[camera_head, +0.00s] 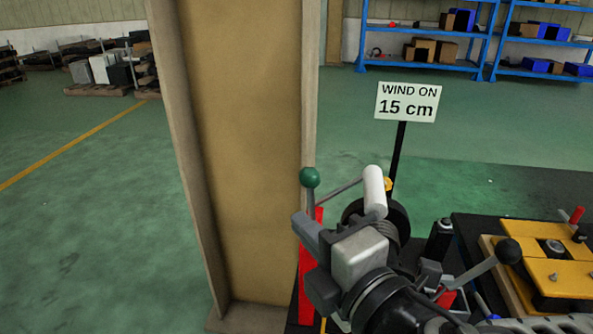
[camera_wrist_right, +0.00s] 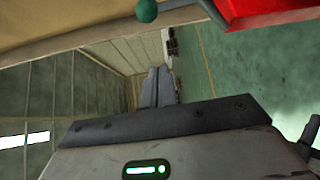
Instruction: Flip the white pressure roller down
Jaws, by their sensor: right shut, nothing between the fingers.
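The white pressure roller (camera_head: 374,190) is a white cylinder on an arm, standing tilted up above a dark drum (camera_head: 398,218) in the head view. My right gripper (camera_head: 300,224) is shut and empty, to the left of and below the roller, beside a red upright part (camera_head: 306,280). It also shows shut in the right wrist view (camera_wrist_right: 157,84). My gripper's body hides part of the machine below the roller. The roller cannot be made out in the wrist view. My left gripper is not in view.
A green ball knob (camera_head: 310,177) stands just above my right gripper, close to a tan steel column (camera_head: 240,150). A "WIND ON 15 cm" sign (camera_head: 407,102) stands behind the roller. A black-knobbed lever (camera_head: 509,251) and a yellow-plated block (camera_head: 560,250) lie at right.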

